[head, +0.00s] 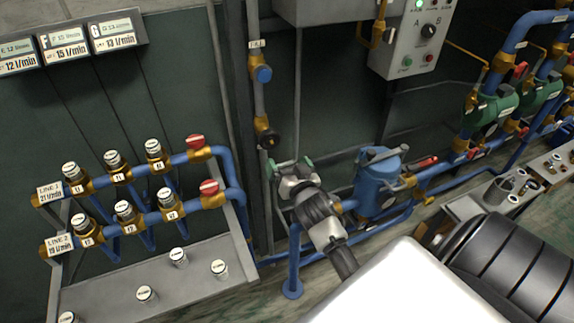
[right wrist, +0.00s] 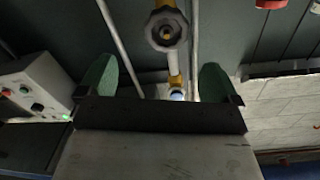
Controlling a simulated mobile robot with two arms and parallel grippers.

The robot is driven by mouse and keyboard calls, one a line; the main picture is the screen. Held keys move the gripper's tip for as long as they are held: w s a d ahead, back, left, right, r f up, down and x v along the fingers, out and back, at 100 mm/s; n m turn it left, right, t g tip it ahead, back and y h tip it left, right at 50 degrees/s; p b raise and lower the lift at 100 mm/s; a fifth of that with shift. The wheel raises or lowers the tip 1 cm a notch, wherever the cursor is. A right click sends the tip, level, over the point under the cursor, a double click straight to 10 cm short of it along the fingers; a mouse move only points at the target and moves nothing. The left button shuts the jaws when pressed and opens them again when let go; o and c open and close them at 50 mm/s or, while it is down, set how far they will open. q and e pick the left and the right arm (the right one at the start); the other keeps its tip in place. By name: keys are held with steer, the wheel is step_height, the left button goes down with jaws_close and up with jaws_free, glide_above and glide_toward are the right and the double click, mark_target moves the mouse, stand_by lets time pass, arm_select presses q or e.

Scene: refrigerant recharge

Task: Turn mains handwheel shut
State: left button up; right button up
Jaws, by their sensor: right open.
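The mains handwheel (head: 269,139) is a dark round wheel on a brass valve of the vertical pipe, left of centre in the head view. In the right wrist view the handwheel (right wrist: 167,29) shows grey at the top, sideways between my two fingers. My right gripper (head: 291,168) is open and empty, just below and right of the handwheel in the head view. Its green fingertips also show wide apart in the right wrist view (right wrist: 157,80). I see no contact with the wheel. My left gripper is not in view.
A blue fitting (head: 263,74) sits higher on the same pipe. Blue manifold pipes (head: 226,165) with red handles stand to the left. A blue canister (head: 377,182) is close right of my right gripper. A control box (head: 414,45) hangs at upper right.

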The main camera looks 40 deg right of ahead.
mark_target(271, 142)
steer(key=w+n+b, duration=0.1)
steer(key=w, duration=0.2)
steer(key=w+d+n, duration=0.1)
steer(key=w, duration=0.2)
steer(key=w+n+b, duration=0.1)
steer(key=w, duration=0.2)
steer(key=shift+d+n+b, duration=0.3)
steer(key=shift+s+y, duration=0.1)
steer(key=shift+y, duration=0.2)
steer(key=shift+c, duration=1.2)
steer(key=c, duration=0.7)
steer(key=m+p, duration=0.1)
steer(key=m, duration=0.3)
steer(key=shift+a+r, duration=0.1)
steer(key=shift+r, duration=0.05)
steer(key=shift+m, duration=0.4)
